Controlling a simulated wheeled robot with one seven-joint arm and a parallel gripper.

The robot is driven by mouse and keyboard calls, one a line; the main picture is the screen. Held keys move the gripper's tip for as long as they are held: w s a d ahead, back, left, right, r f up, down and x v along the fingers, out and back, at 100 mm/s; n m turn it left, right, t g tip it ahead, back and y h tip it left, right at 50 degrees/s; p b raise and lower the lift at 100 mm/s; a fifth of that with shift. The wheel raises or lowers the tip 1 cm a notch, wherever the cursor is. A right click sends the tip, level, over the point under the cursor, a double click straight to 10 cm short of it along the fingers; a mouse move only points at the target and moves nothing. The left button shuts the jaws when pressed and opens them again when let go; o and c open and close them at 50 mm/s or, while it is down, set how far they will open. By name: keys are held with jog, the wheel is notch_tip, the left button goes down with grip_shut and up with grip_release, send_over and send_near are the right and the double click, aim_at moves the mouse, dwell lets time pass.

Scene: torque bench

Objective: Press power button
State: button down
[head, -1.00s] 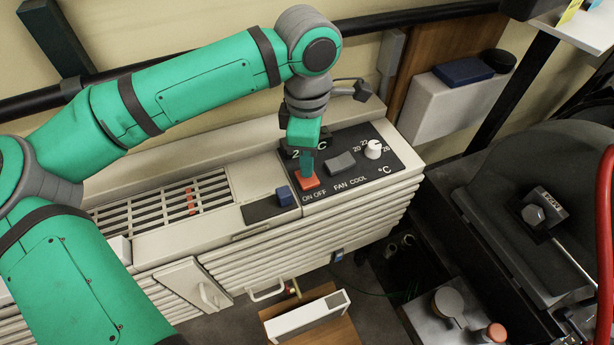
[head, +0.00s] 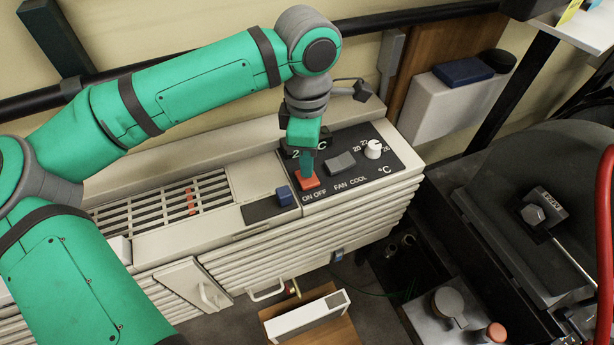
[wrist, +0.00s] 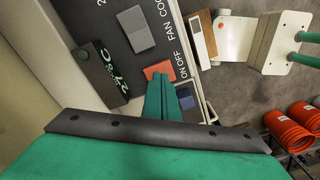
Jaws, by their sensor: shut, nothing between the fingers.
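The red power button (head: 308,182), labelled ON OFF, sits on the black control panel (head: 375,184) of the beige air-conditioning unit (head: 160,240). My gripper (head: 306,176) points down at the button with its fingers together and nothing between them. Its tips reach the button's rear part in the head view; I cannot tell for sure whether they touch it. In the wrist view the closed green fingers (wrist: 161,88) end at the edge of the red button (wrist: 158,70), partly covering it.
A grey rocker switch (head: 341,162) and a white temperature knob (head: 374,149) are right of the button. A blue block (head: 284,195) is close on the left. A small display (wrist: 101,73) stands behind the fingers. A vent grille (head: 165,205) lies further left.

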jog(key=shift+f, duration=0.75)
dwell(0.4)
notch_tip(320, 180, up, 7)
dwell(1.0)
jog(key=shift+w, duration=0.1)
dwell(0.3)
